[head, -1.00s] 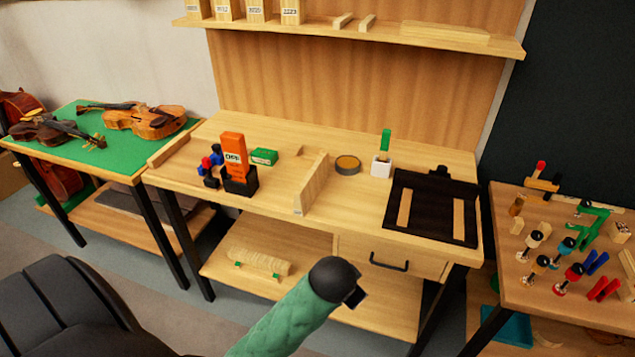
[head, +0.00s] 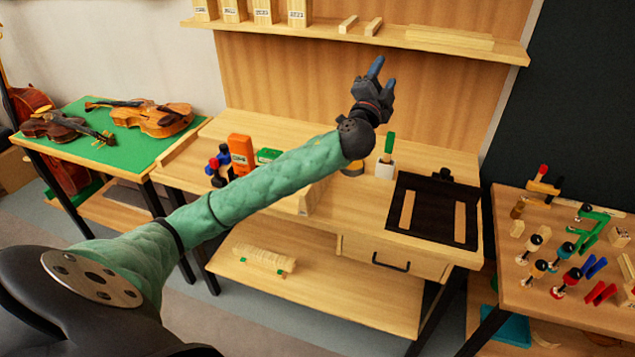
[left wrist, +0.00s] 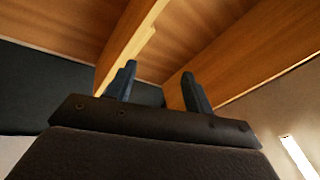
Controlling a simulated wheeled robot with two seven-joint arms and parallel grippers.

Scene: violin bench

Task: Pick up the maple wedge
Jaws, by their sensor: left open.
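A pale wedge-like board (head: 305,203) with a small label stands on the bench, mostly hidden behind my left arm. Several pale, labelled wooden blocks (head: 265,12) also stand at the left of the wall shelf, cut off by the top edge. I cannot read the labels or tell which piece is the maple wedge. My left gripper (head: 379,76) is raised above the bench, before the wooden back panel and below the shelf. In the left wrist view its two fingers (left wrist: 158,88) are apart with nothing between them. My right gripper is out of view.
The shelf (head: 440,48) overhangs the back of the bench. On the bench are an orange box (head: 240,152), a white holder (head: 384,170) with a green-topped tool and a black mat (head: 430,212). A tool table (head: 560,305) stands right; violins lie left.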

